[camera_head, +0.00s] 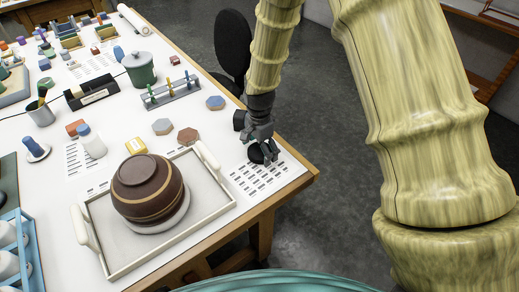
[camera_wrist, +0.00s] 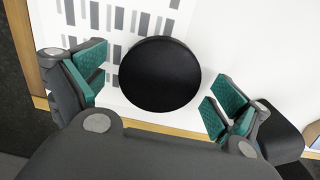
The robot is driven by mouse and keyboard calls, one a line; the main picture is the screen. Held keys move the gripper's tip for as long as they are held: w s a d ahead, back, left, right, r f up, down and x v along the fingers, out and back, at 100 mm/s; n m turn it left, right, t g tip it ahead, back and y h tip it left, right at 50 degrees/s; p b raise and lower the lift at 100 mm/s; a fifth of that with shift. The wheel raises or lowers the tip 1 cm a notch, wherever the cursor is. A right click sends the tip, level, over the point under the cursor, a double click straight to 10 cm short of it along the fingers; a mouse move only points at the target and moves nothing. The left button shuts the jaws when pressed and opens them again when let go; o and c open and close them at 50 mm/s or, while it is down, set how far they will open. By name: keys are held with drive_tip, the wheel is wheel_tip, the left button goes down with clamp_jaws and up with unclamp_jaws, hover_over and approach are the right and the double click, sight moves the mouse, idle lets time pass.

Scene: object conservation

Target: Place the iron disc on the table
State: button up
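The iron disc (camera_wrist: 160,73) is round, flat and black, and lies over a white sheet with dark printed bars. In the wrist view it sits between the green pads of my gripper (camera_wrist: 155,85), with a gap on both sides. In the head view my gripper (camera_head: 263,142) points down above the near right corner of the white-topped table (camera_head: 205,118). The dark disc (camera_head: 256,154) shows just under the fingers, partly hidden by them. It appears to rest on the table top. My gripper is open.
A cream tray (camera_head: 222,202) with a brown pot (camera_head: 147,188) stands left of my gripper. Hexagonal tiles (camera_head: 187,135) and a rack (camera_head: 171,93) lie behind. The table's wooden edge (camera_head: 292,190) is close on the right. A dark chair (camera_head: 233,45) stands beyond.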

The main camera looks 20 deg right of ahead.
sight(259, 151)
drive_tip(key=shift+r, duration=0.15)
wheel_tip(259, 151, up, 12)
drive_tip(key=b, duration=0.4)
idle(0.6)
